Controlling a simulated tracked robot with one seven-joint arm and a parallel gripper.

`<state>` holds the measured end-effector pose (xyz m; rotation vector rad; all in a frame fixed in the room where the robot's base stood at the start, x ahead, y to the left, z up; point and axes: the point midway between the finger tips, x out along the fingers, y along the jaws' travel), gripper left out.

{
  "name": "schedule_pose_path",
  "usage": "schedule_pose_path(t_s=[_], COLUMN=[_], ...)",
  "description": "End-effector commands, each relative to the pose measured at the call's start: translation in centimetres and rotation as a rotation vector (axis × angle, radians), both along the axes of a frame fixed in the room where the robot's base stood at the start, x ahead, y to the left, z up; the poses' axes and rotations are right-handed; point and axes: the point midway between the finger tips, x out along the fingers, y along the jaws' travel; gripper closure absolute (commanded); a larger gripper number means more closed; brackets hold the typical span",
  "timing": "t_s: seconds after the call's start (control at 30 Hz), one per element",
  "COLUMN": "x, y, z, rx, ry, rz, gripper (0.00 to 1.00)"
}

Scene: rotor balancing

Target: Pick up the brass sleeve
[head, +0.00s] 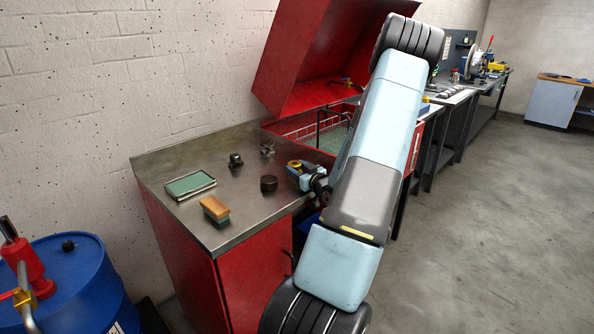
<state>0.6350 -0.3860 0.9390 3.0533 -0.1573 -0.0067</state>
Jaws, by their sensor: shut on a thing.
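My gripper (298,168) is low over the right side of the steel bench top, at the end of my arm, which crosses the middle of the head view. Its jaws are shut on a small yellow-gold piece, which looks like the brass sleeve (294,163). The sleeve shows only in part, and the jaws hide the rest. I cannot tell whether it touches the bench top (222,236).
Dark metal parts (269,183) stand left of my gripper. A green-topped tray (190,185) and an orange-brown block (215,208) lie farther left. An open red washer cabinet (300,60) stands behind. A blue drum (75,285) is at lower left. The floor at right is clear.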

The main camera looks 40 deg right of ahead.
Motion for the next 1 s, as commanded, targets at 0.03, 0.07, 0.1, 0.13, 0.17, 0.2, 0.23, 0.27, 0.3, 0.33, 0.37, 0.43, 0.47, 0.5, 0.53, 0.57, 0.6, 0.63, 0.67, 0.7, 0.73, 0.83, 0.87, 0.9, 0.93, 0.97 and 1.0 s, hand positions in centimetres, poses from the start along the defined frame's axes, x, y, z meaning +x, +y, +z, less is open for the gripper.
schedule_pose_path(t_s=[0.03, 0.07, 0.1, 0.13, 0.17, 0.2, 0.23, 0.27, 0.3, 0.33, 0.37, 0.43, 0.47, 0.5, 0.53, 0.57, 0.6, 0.63, 0.67, 0.7, 0.73, 0.83, 0.87, 0.9, 0.93, 0.97, 1.0], x=[0.0, 0.0, 0.0, 0.0, 0.0, 0.0, 0.0, 0.0, 0.0, 0.0, 0.0, 0.1, -0.1, -0.8, -1.4, -1.9, -2.7, -3.4, -4.1, -5.1, -5.9, -8.5, -9.2, -10.2, -10.9, -11.5, -12.4], y=[0.0, 0.0, 0.0, 0.0, 0.0, 0.0, 0.0, 0.0, 0.0, 0.0, 0.0, 0.1, 0.1, 0.0, 0.0, 0.1, 0.2, 0.3, 0.4, 0.4, 0.5, 0.8, 0.9, 1.0, 1.0, 1.2, 1.2], z=[0.0, 0.0, 0.0, 0.0, 0.0, 0.0, 0.0, 0.0, 0.1, 0.2, 0.3, 0.6, 0.7, 0.6, 0.6, 0.6, 0.6, 0.6, 0.6, 0.6, 0.6, 0.6, 0.6, 0.6, 0.6, 0.6, 0.6], rx=[0.000, -0.001, -0.001, 0.000, 0.000, 0.000, 0.000, -0.001, -0.001, -0.001, -0.001, -0.001, -0.001, -0.001, -0.001, -0.001, -0.001, 0.000, 0.000, 0.000, 0.000, 0.000, 0.001, 0.000, 0.001, 0.001, 0.001], ry=[0.000, -0.001, -0.001, -0.001, -0.001, -0.001, -0.001, -0.001, -0.001, -0.001, -0.001, -0.001, 0.000, 0.001, 0.002, 0.002, 0.001, 0.001, 0.002, 0.001, 0.002, 0.002, 0.002, 0.001, 0.002, 0.002, 0.001], rz=[0.000, 0.000, 0.000, 0.000, 0.000, 0.000, 0.000, 0.000, 0.000, 0.001, 0.001, 0.001, 0.001, -0.001, -0.003, -0.003, -0.002, -0.002, -0.003, -0.003, -0.004, -0.003, -0.003, -0.003, -0.004, -0.003, -0.003], gripper=[0.97, 0.98, 0.98, 0.98, 0.98, 0.98, 0.98, 0.98, 0.98, 0.98, 0.98, 0.98, 0.98, 0.98, 0.98, 0.98, 0.98, 0.98, 0.98, 0.98, 0.98, 0.98, 0.98, 0.98, 0.98, 0.98, 0.98])
